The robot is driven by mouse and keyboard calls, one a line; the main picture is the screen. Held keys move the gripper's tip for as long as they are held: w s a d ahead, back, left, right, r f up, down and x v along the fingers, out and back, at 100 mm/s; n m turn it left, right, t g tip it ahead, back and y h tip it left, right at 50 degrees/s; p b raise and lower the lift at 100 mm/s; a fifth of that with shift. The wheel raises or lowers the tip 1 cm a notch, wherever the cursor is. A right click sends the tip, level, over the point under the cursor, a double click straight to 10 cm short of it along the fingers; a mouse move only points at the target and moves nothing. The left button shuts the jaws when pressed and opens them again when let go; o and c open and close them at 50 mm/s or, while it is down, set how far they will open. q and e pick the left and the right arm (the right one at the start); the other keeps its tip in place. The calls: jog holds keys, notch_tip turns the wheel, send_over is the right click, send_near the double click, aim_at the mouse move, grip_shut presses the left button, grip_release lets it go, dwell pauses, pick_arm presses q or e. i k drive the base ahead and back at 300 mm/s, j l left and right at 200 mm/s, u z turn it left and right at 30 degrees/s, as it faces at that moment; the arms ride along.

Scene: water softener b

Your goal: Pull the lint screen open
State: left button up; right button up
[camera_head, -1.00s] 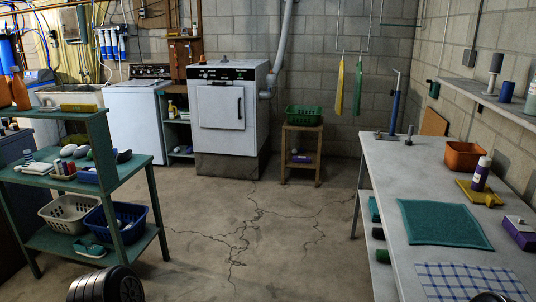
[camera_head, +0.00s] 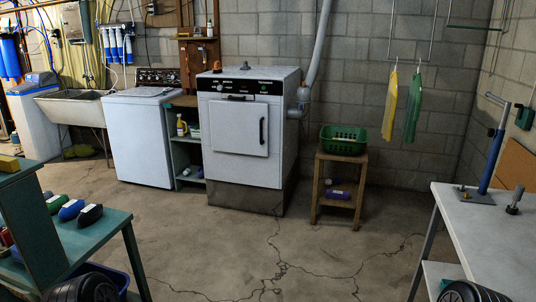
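A white dryer-like machine (camera_head: 243,140) stands against the back wall, ahead of me. Its square front door (camera_head: 239,127) looks closed and has a dark vertical handle (camera_head: 262,131). A dark control strip (camera_head: 238,87) runs along its upper front. A small orange piece (camera_head: 217,66) sits on its top at the left; I cannot tell what it is. I cannot make out a lint screen for certain. Neither of my grippers is in view. Only dark rounded parts of my arms show at the bottom edge.
A white washer (camera_head: 139,137) and a low shelf (camera_head: 188,152) stand left of the machine. A wooden stand (camera_head: 338,189) with a green basket (camera_head: 343,139) is to its right. A green shelf unit (camera_head: 108,229) and a workbench (camera_head: 480,228) flank open, cracked floor (camera_head: 240,250).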

aim_at(233, 95)
jog(key=i, duration=2.65)
jog(key=i+z, duration=0.15)
jog(key=i, duration=0.35)
jog(key=i+j+z, duration=0.1)
jog(key=i, duration=0.4)
jog(key=i+j+z, duration=0.15)
jog(key=i, duration=0.35)
jog(key=i+j+z, duration=0.1)
jog(key=i+j, duration=0.15)
jog(key=i, duration=0.2)
